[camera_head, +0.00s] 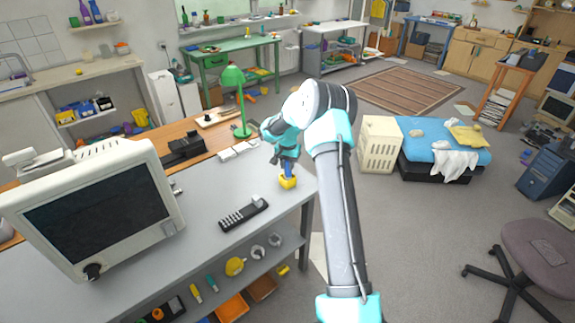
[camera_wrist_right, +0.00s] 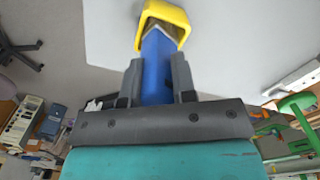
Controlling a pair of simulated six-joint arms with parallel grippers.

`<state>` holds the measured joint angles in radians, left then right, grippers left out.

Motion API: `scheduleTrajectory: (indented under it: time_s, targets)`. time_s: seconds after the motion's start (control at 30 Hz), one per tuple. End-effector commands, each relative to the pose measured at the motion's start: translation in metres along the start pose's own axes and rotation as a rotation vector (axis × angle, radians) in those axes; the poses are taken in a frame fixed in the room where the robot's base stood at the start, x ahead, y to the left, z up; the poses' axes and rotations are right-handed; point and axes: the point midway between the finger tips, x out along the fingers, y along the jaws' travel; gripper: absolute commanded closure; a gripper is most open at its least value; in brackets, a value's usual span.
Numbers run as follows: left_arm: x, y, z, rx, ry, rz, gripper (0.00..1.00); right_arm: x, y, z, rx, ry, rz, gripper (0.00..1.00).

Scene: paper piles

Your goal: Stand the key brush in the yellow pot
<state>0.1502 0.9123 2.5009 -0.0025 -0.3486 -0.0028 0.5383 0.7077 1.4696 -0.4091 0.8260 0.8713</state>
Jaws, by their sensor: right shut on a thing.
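The key brush (camera_head: 287,167) shows as a short blue piece below my right gripper (camera_head: 287,160). In the right wrist view the blue brush (camera_wrist_right: 157,62) sits between the two dark fingers of the right gripper (camera_wrist_right: 156,75), which is shut on it. The yellow pot (camera_head: 288,182) is on the grey table near its right edge. In the right wrist view the brush's far end is at the opening of the yellow pot (camera_wrist_right: 165,12), with the pot's rim around it. How deep it sits is hidden. My left gripper is not in view.
A black keypad-like object (camera_head: 243,214) lies left of the pot on the grey table (camera_head: 215,195). A large monitor (camera_head: 95,210) stands further left. A green lamp (camera_head: 240,100) and white pieces (camera_head: 238,150) are behind. The table's right edge is close to the pot.

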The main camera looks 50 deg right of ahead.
Motion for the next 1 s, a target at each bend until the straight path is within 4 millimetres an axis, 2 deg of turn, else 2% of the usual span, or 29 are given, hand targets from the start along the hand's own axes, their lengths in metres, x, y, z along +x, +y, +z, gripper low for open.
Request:
scheduleTrajectory:
  time_s: [0.13, 0.17, 0.4, 0.77, 1.0]
  targets:
    - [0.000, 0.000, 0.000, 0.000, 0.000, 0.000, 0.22, 0.003, 0.000, 0.000, 0.000, 0.000, 0.000, 0.99]
    - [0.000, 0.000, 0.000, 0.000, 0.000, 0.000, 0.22, 0.004, 0.000, 0.000, 0.000, 0.000, 0.000, 0.74]
    - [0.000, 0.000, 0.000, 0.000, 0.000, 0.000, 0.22, 0.003, 0.000, 0.000, 0.000, 0.000, 0.000, 0.51]
    - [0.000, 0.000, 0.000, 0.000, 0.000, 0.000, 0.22, -0.001, 0.000, 0.000, 0.000, 0.001, -0.001, 0.49]
    - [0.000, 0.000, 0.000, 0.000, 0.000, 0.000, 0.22, -0.028, -0.001, 0.000, 0.000, 0.002, -0.003, 0.49]
